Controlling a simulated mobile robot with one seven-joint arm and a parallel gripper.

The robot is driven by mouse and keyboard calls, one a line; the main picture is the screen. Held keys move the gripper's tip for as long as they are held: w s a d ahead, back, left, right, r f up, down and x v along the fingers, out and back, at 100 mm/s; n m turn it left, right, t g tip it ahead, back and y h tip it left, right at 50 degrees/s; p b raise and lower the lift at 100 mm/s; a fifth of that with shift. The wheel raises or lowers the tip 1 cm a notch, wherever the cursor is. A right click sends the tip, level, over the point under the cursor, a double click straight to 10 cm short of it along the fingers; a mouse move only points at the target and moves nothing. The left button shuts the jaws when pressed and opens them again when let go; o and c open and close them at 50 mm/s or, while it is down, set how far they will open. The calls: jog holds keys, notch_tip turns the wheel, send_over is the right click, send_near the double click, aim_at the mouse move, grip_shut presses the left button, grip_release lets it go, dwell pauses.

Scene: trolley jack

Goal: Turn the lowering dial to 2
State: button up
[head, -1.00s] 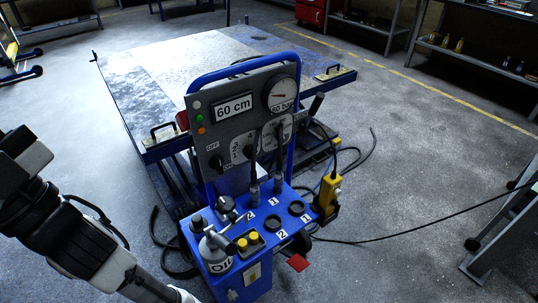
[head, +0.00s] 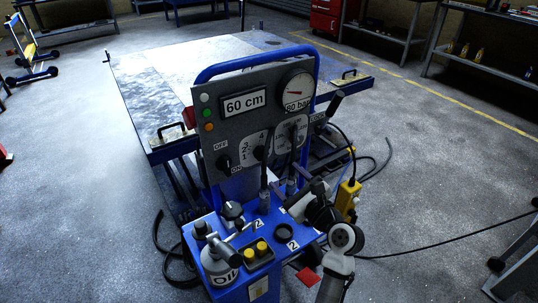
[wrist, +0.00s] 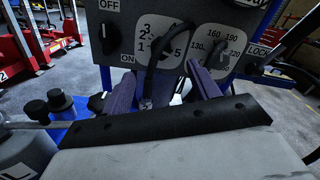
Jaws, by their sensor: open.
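The grey panel (head: 215,115) carries a dial with numbers 1 to 5 (head: 262,152), which also shows in the wrist view (wrist: 148,42). A dark curved piece partly covers its centre, so its setting is hard to read. No label I can read names the lowering dial. My gripper (wrist: 163,82) is open and empty. In the wrist view its two purple fingers are spread below the number dial and the gauge-scale dial, facing the panel. In the head view my gripper is over the console's right side, its fingertips unclear.
The OFF/ON switch (head: 224,161) is left of the number dial. The blue console (head: 205,232) bears an oil can (head: 218,262), yellow buttons (head: 262,247) and a small knob (head: 232,210). A yellow pendant (head: 347,196) hangs right. A lift platform (head: 150,85) stands behind.

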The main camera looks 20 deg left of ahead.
aim_at(263, 155)
jog(key=shift+m, duration=0.3)
jog(key=x, duration=0.6)
jog(key=p+x, duration=0.1)
jog(key=x, duration=0.6)
jog(key=shift+w+f+p, duration=0.15)
jog(key=shift+f+p, duration=0.1)
jog(key=shift+p, duration=0.05)
jog(key=c, duration=1)
